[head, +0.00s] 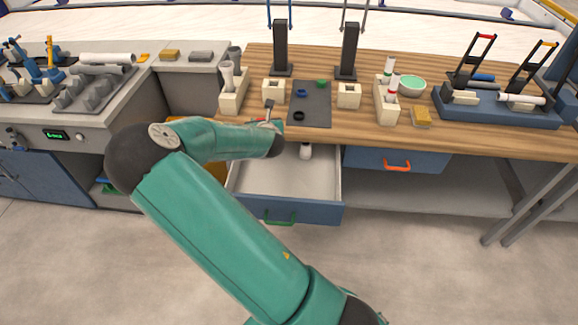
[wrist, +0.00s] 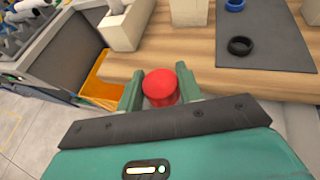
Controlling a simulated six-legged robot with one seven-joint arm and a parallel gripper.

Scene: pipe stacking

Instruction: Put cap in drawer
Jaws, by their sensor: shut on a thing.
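A red cap (wrist: 160,87) sits between the two green fingers of my gripper (wrist: 158,92) in the wrist view; the gripper is shut on it. In the head view my gripper (head: 266,124) is at the table's front edge, above the back left of the open drawer, and partly hidden by my arm. The blue-fronted drawer (head: 293,214) with a green handle (head: 280,218) is pulled out under the wooden table. A small white cylinder (head: 305,151) stands inside it, near the back. The rest of the drawer floor in view looks bare.
A dark mat (head: 311,106) on the wooden table holds blue, green and black rings. Cream blocks (head: 349,96) stand beside it. A shut drawer with an orange handle (head: 397,166) is to the right. A grey counter (head: 112,116) with trays stands left.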

